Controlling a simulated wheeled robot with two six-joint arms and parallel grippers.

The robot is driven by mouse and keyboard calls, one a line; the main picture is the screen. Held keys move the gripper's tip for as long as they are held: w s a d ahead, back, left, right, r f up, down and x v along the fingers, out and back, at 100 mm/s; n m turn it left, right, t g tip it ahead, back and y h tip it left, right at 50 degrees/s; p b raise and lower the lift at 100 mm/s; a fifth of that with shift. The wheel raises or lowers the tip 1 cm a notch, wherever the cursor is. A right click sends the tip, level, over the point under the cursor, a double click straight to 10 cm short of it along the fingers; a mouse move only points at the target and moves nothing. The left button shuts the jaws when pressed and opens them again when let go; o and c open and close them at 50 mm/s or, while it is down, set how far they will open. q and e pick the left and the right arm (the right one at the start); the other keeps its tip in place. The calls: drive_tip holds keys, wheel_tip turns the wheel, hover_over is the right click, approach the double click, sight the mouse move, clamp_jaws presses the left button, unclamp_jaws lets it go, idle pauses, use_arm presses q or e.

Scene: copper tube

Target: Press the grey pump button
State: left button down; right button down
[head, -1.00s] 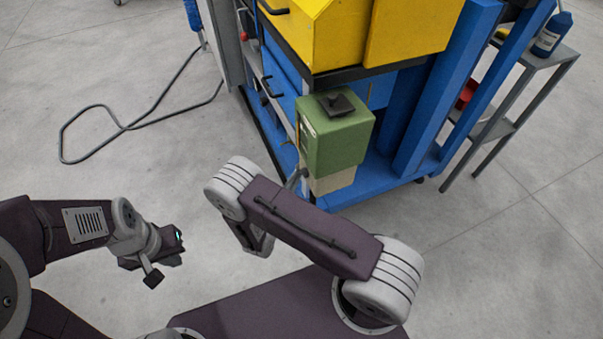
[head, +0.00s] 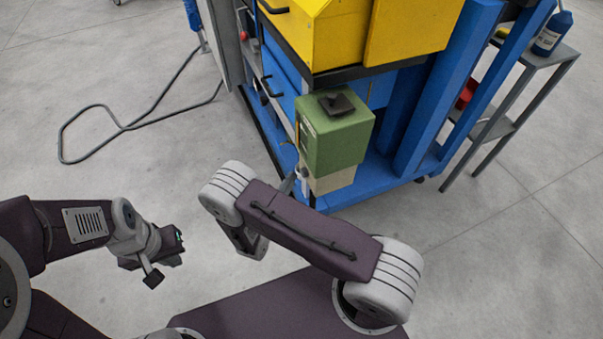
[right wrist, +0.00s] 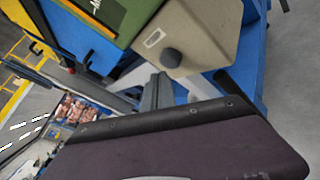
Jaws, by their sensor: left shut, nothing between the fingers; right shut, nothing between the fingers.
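The grey pump button (right wrist: 171,58) is a round dark-grey knob on the beige lower housing (right wrist: 205,35) in the right wrist view. The housing also shows in the head view (head: 333,181), below the green box (head: 335,140). My right gripper (right wrist: 157,88) is shut and empty; its grey tip is just below the button in the right wrist view. I cannot tell whether they touch. In the head view my right arm hides most of that gripper. My left gripper (head: 165,243) is shut and empty over the floor, well left of the pump.
The blue machine frame (head: 405,120) with its yellow housing (head: 360,35) stands behind the green box. A grey shelf (head: 520,85) with a blue bottle (head: 551,35) is to the right. A black cable (head: 125,128) lies on the floor at left, with open floor around it.

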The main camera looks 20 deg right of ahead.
drive_tip(key=a+b, duration=0.1)
drive_tip(key=a, duration=0.4)
idle(0.3)
drive_tip(key=shift+s+a, duration=0.1)
drive_tip(key=shift+s, duration=0.05)
idle(0.6)
